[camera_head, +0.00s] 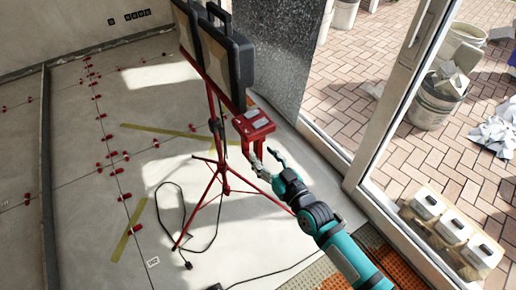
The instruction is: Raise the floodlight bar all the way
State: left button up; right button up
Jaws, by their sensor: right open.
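The floodlight bar (203,77) is red and sits on top of a red tripod stand (222,180) in the middle of the view. Two dark floodlights (228,62) are mounted on it, side by side. My right arm comes in from the lower right, and my right gripper (265,158) is open just below the red box. I cannot tell whether it touches the box or the stand. My left gripper is not in view.
Red levelling clips (108,138) line the tile joints at left. A black cable (185,225) lies around the tripod's feet. A glass door frame (385,130) stands at right, with buckets (436,100) and white containers (455,228) beyond it. A grey slab (275,55) stands behind the floodlights.

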aim_at(260, 152)
jog(key=shift+x, duration=1.7)
grip_shut()
